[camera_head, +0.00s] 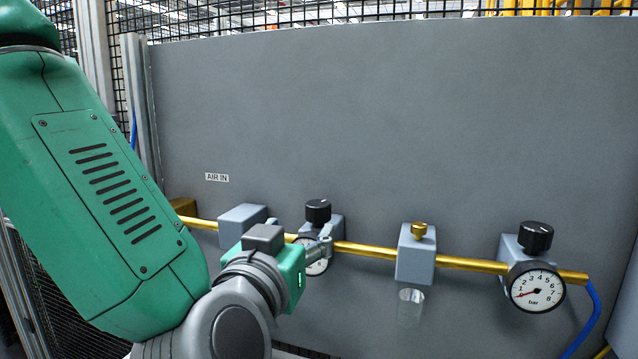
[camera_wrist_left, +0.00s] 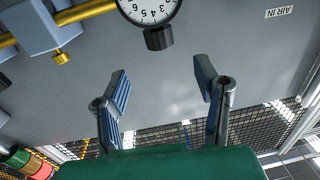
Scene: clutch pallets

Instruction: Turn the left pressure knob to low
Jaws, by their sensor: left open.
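The left pressure knob (camera_head: 318,211) is black and sits on a grey regulator block on the brass pipe (camera_head: 366,249). Its round white gauge (camera_head: 316,266) is partly covered by my left gripper (camera_head: 326,241). In the left wrist view the knob (camera_wrist_left: 158,38) appears upside down below the gauge (camera_wrist_left: 150,9). My left gripper also shows there (camera_wrist_left: 160,76), its two fingers spread and empty. The knob lies ahead of the fingertips, roughly centred between them, with a gap and no contact visible. The gauge needle is not readable. My right gripper is not in view.
A second black knob (camera_head: 536,236) with a gauge (camera_head: 537,288) sits at the right. A grey block with a brass knob (camera_head: 419,230) stands between the two. An "AIR IN" label (camera_head: 217,177) is on the grey panel (camera_head: 400,120).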

